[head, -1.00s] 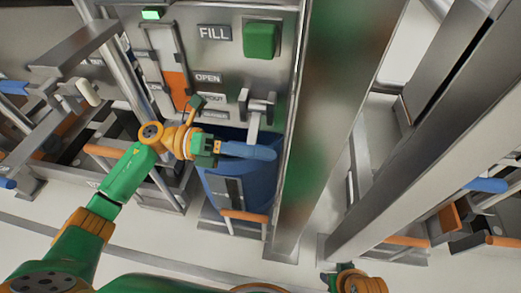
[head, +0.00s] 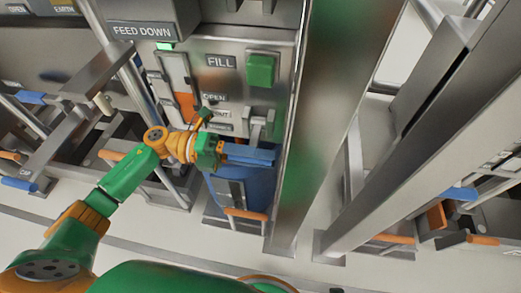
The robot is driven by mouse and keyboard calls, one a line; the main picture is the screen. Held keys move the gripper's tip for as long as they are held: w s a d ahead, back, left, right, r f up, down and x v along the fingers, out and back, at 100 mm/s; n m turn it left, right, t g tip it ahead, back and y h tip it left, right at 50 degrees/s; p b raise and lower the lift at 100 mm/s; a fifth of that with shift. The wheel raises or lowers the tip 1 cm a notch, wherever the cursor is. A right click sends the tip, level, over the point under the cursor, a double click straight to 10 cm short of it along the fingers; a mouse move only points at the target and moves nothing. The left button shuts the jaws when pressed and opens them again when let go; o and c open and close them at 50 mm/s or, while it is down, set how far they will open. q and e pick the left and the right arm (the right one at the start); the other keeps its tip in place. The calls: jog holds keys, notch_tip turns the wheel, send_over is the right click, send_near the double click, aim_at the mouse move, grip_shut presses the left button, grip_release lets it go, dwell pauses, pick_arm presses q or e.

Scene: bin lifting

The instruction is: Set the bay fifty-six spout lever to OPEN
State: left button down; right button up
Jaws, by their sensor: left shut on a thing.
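The spout lever has a blue handle (head: 248,155) on a grey stem and bracket (head: 257,122), on the grey panel below the green button. My left gripper (head: 220,151) is shut on the left end of the handle, which lies nearly level across the picture. Beside the lever are an OPEN label (head: 214,98), a SPOUT label (head: 217,113) and a third label below, partly hidden and too small to read. The spout itself is not clearly visible. My right gripper is out of view.
A green button (head: 261,70) and a FILL sign (head: 221,62) are above the lever. A blue bin (head: 262,190) with an orange handle (head: 246,214) stands below. A thick steel post (head: 325,110) rises just to the right. The pale floor in front is clear.

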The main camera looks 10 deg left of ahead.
pick_arm(q)
jog(key=shift+r+n, duration=0.3)
jog(key=shift+r, duration=0.1)
jog(key=shift+w+r+p, duration=0.1)
jog(key=shift+r+p, duration=0.2)
jog(key=shift+p, duration=0.1)
jog(key=c, duration=0.6)
grip_release()
jog(key=a+b, duration=0.1)
jog(key=a, duration=0.5)
jog(key=shift+a+f, duration=0.1)
jog(key=shift+a, duration=0.5)
